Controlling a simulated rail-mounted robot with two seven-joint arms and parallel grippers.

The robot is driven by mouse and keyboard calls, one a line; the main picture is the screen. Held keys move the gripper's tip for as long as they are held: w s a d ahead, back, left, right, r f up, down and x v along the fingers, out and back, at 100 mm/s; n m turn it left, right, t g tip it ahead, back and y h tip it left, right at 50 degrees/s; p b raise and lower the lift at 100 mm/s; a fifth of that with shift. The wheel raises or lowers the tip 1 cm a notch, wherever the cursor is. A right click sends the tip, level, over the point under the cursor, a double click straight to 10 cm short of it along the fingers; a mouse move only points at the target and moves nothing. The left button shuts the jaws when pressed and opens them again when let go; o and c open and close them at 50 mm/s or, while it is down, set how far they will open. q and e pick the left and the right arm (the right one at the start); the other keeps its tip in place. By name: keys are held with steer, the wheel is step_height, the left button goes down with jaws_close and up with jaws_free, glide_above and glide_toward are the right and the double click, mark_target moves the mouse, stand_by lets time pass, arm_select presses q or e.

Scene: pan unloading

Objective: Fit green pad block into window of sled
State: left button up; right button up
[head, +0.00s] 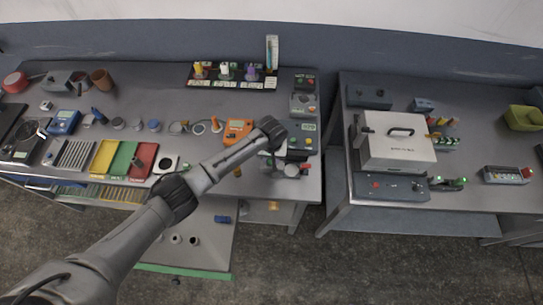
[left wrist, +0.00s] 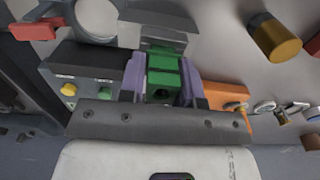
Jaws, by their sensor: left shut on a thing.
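My left gripper (left wrist: 160,84) shows its two purple fingers in the left wrist view, shut on the green pad block (left wrist: 162,62). The block sits between the fingers, with a dark round hole in its near face. A grey stepped part (left wrist: 157,32) lies right beyond the block; I cannot tell whether it is the sled or whether the block touches it. The sled's window does not show clearly. In the head view my left arm reaches the right end of the left table, and its wrist hides the fingers and block. My right gripper is in neither view.
A dark box with yellow and green buttons (left wrist: 88,82) stands left of the fingers. An orange device (head: 238,131) sits left of the wrist on the left table (head: 150,83). A gap separates it from the right table, which holds a white lidded box (head: 397,154).

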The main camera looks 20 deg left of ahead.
arm_select(q)
steer(key=shift+f, duration=0.15)
steer(key=o, duration=1)
steer(key=shift+r, duration=0.4)
step_height(320, 180, up, 13)
stand_by(0.6)
